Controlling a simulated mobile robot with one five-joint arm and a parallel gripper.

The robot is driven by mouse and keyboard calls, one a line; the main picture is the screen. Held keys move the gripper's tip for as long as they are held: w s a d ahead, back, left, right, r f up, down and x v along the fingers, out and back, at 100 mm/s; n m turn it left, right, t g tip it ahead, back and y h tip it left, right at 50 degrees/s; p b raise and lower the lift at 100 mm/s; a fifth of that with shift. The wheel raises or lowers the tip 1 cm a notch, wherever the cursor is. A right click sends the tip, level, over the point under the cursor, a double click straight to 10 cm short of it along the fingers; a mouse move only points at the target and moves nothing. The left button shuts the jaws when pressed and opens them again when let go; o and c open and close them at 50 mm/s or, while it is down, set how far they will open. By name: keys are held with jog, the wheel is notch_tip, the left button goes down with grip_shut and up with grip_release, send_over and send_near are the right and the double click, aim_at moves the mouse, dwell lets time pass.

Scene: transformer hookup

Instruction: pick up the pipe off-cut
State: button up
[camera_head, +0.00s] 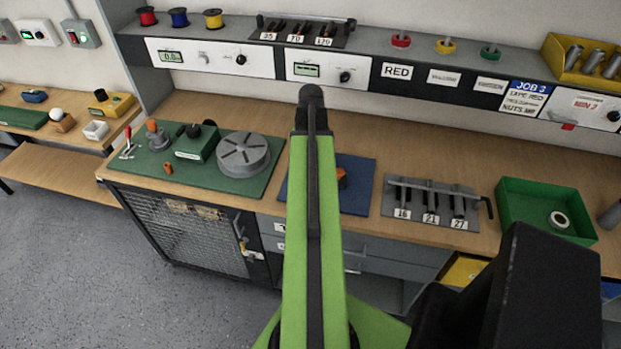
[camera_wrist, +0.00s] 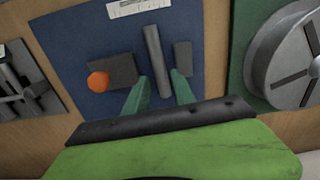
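In the wrist view a plain grey rod (camera_wrist: 157,60) lies over a blue mat (camera_wrist: 75,55) between two dark grey blocks. It may be the pipe off-cut; I cannot tell whether the blocks hold it. My gripper (camera_wrist: 160,76) has two green fingers spread apart, one on either side of the rod's near end, with visible gaps. Another grey cylinder (camera_head: 611,215), also pipe-like, stands at the right edge of the head view, beside the green tray. In the head view my arm hides my gripper and most of the mat's middle.
An orange-ended part (camera_wrist: 98,82) sits left of the rod. A grey slotted disc (camera_head: 243,155) lies on a green mat. A tool rack (camera_head: 432,190) and a green tray (camera_head: 515,215) stand right of the blue mat. A shelf (camera_head: 270,80) runs along the back.

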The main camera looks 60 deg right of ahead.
jog(key=f+b, duration=0.2)
jog(key=f, duration=0.1)
jog(key=f+b, duration=0.1)
jog(key=b, duration=0.1)
jog(key=shift+s+a+f, duration=0.1)
jog(key=shift+a+f, duration=0.15)
jog(key=shift+f, duration=0.15)
jog(key=shift+r, duration=0.15)
grip_shut()
jog(key=shift+r+p, duration=0.1)
jog(key=shift+p, duration=0.2)
